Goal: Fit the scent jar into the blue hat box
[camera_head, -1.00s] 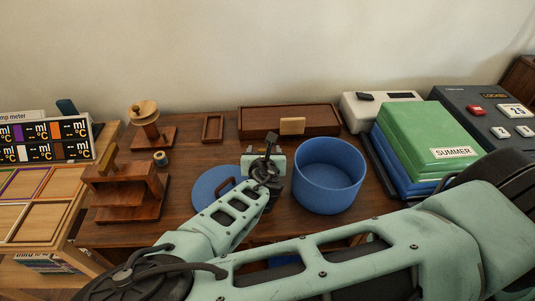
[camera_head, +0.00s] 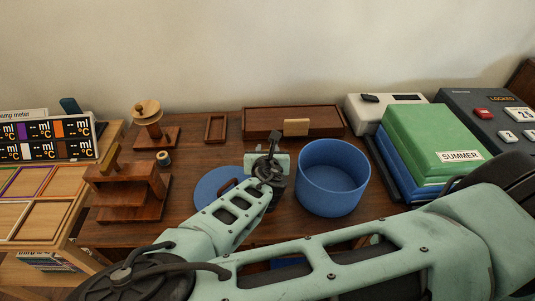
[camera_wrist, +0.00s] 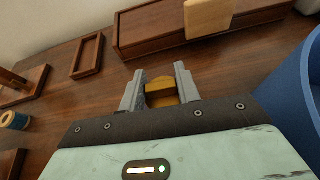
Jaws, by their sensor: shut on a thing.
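The blue hat box (camera_head: 332,190) stands open and upright on the wooden top, right of my gripper; the part of its inside that shows looks empty. Its wall also shows at the right edge of the wrist view (camera_wrist: 295,100). A round blue lid (camera_head: 208,187) with a brown handle lies flat to the left, partly behind my arm. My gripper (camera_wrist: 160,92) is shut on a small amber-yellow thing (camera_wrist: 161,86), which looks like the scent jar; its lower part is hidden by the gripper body. In the head view my wrist hides it. The gripper is beside the box, not over it.
A long brown case (camera_head: 290,121) and a small wooden tray (camera_head: 216,128) lie behind. A wooden stand (camera_head: 128,195), a small blue-banded spool (camera_head: 163,158) and a reel (camera_head: 148,115) are left. Green and blue boxes (camera_head: 430,145) stand right of the hat box.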

